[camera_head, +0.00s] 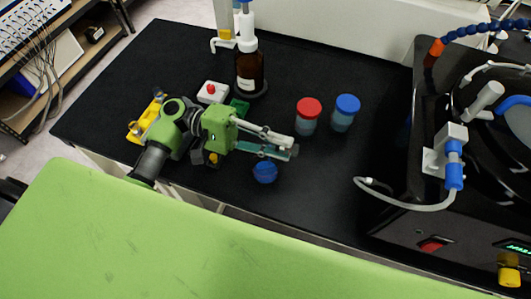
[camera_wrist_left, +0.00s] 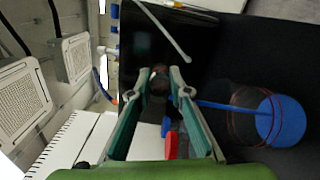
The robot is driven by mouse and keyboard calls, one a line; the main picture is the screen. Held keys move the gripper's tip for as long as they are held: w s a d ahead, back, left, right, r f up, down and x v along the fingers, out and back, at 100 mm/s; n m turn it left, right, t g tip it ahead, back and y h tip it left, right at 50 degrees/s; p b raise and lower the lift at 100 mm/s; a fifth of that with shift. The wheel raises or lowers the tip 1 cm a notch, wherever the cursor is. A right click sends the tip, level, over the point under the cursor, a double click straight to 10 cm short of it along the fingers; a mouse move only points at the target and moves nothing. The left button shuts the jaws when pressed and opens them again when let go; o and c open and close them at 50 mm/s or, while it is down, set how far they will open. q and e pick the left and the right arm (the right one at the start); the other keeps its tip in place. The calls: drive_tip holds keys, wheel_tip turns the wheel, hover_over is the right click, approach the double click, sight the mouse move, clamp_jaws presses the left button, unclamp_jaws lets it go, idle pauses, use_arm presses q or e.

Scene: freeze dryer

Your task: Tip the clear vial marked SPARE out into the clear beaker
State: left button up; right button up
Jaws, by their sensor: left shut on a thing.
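My left gripper (camera_head: 292,150) reaches in over the black bench, its fingers shut on a small clear vial. The vial shows between the fingertips in the left wrist view (camera_wrist_left: 159,82), dark and see-through; I cannot read its marking. The clear beaker (camera_wrist_left: 243,100) stands below the fingertips, with faint red rings on its wall and blue contents. In the head view the beaker (camera_head: 265,172) shows mostly as a blue round patch. A thin blue streak runs from the fingertips to the blue contents, like a pouring stream. My right gripper is not in view.
A red-lidded jar (camera_head: 308,115) and a blue-lidded jar (camera_head: 345,112) stand right of my gripper. A brown bottle (camera_head: 251,70) and a white box with a red button (camera_head: 212,92) are behind it. The black freeze dryer (camera_head: 400,190) with tubing fills the right.

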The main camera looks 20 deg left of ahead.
use_arm(q)
drive_tip(key=shift+h+b, duration=0.4)
drive_tip(key=shift+b, duration=0.05)
drive_tip(key=shift+r, duration=0.1)
drive_tip(key=y+p, duration=0.1)
drive_tip(key=p, duration=0.1)
drive_tip(key=r+y+p, duration=0.1)
drive_tip(key=p, duration=0.1)
drive_tip(key=shift+y, duration=0.3)
drive_tip(key=shift+s+d+f+y+p, duration=0.1)
drive_tip(key=shift+d+f+y+p, duration=0.4)
drive_tip(key=shift+f+y, duration=0.4)
drive_tip(key=shift+d, duration=0.15)
